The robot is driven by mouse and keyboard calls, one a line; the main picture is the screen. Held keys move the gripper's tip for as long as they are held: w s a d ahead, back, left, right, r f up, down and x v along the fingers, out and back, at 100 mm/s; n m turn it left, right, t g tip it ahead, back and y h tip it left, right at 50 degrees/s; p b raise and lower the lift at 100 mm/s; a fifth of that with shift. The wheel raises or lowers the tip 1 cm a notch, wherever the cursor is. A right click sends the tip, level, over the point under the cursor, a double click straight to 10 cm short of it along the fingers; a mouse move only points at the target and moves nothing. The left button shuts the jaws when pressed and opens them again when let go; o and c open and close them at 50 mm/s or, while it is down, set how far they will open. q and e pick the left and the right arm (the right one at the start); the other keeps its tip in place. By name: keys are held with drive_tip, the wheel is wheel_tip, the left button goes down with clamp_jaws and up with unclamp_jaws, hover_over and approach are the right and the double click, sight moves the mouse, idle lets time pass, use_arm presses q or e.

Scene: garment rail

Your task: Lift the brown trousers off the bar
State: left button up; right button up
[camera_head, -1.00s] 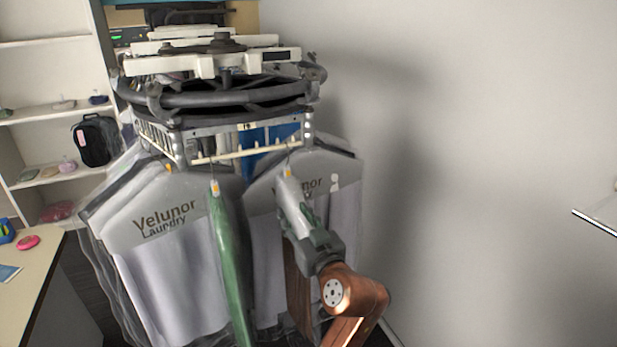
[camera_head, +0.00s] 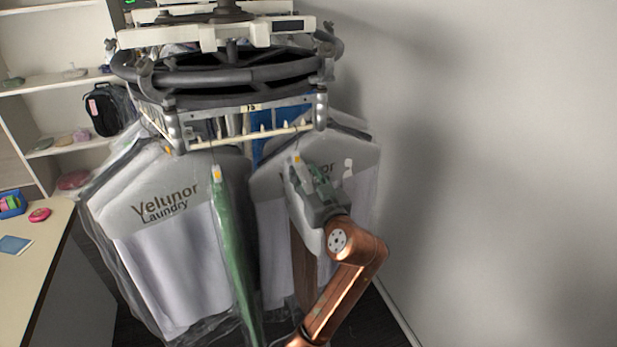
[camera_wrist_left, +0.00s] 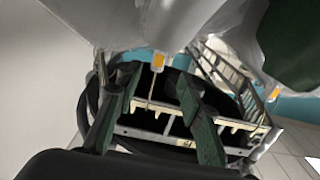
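The brown trousers (camera_head: 303,262) hang from the bar (camera_head: 250,140) as a narrow strip, largely hidden behind my left arm. A hanger hook with an orange-yellow tag (camera_head: 297,159) is above them. My left gripper (camera_head: 301,172) is raised at this hook, just below the bar. In the left wrist view the two dark green fingers (camera_wrist_left: 157,78) are apart, with the thin hook wire and the orange tag (camera_wrist_left: 158,62) between them. I cannot tell whether they touch it. My right gripper is not in view.
A green garment (camera_head: 232,250) hangs close to the left. White garments in clear "Velunor Laundry" covers (camera_head: 165,215) hang on both sides. The round rail mechanism (camera_head: 230,80) is above. A desk (camera_head: 45,260) stands at left. The right side before the wall is free.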

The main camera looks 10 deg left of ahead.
sight(296, 159)
use_arm(q)
drive_tip(key=w, duration=0.2)
drive_tip(key=w+a, duration=0.1)
drive_tip(key=shift+f, duration=0.3)
drive_tip(key=shift+a+r+p, duration=0.3)
drive_tip(key=shift+a, duration=0.25)
drive_tip(key=shift+w+a, duration=0.2)
drive_tip(key=x, duration=0.3)
drive_tip(key=shift+w+d+f, duration=0.2)
drive_tip(key=shift+d, duration=0.05)
drive_tip(key=shift+w+a, duration=0.15)
drive_tip(key=shift+a, duration=0.05)
drive_tip(key=shift+w+a+r, duration=0.15)
drive_tip(key=shift+w+a, duration=0.05)
drive_tip(key=shift+a, duration=0.1)
drive_tip(key=shift+w+a, duration=0.1)
drive_tip(key=shift+w, duration=0.35)
drive_tip(key=shift+s, duration=0.15)
drive_tip(key=c, duration=0.4)
clamp_jaws()
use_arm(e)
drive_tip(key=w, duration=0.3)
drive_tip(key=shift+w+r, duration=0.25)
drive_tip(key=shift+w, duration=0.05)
